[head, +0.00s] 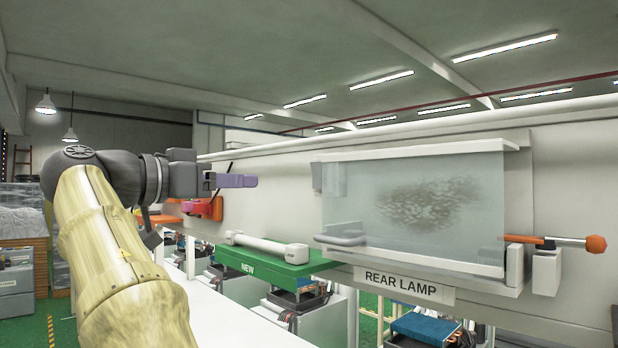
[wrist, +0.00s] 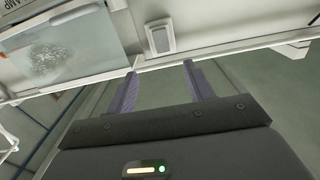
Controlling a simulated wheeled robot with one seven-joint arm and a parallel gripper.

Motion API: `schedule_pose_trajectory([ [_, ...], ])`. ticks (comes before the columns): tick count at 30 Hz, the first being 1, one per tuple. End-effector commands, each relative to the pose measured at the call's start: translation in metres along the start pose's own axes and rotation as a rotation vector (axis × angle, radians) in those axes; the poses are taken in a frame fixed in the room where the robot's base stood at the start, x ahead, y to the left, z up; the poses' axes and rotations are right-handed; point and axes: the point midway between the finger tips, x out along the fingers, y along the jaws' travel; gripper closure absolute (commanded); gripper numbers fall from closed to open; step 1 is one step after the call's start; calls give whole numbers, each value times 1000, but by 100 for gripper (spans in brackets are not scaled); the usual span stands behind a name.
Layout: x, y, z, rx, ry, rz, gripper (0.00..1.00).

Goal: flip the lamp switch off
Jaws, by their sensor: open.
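I cannot make the switch out in the head view, where my arm covers part of the panel. My gripper (wrist: 159,69) is open with nothing between its purple fingers. In the head view my gripper (head: 237,181) is at the left, in front of the panel. The panel carries a "REAR LAMP" label (head: 404,284).
A translucent cover (head: 350,195) with a dark smudge hangs on the panel, right of my gripper. A rod with an orange end (head: 595,244) sticks out at the right. A green "NEW" shelf (head: 300,268) bears a white tube (head: 270,247). A red-orange part (head: 205,208) sits below my gripper.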

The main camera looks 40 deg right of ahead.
Motion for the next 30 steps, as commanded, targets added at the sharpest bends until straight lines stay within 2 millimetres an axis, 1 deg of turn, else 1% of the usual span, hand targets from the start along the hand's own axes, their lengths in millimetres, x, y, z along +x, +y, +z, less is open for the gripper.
schedule_pose_trajectory([
  [7, 4, 0, 0, -3, 0, 1, 47],
  [11, 14, 0, -1, -5, 1, 2, 47],
  [14, 28, 1, -1, -5, -1, 4, 47],
  [30, 123, 1, -4, -6, -2, 3, 47],
])
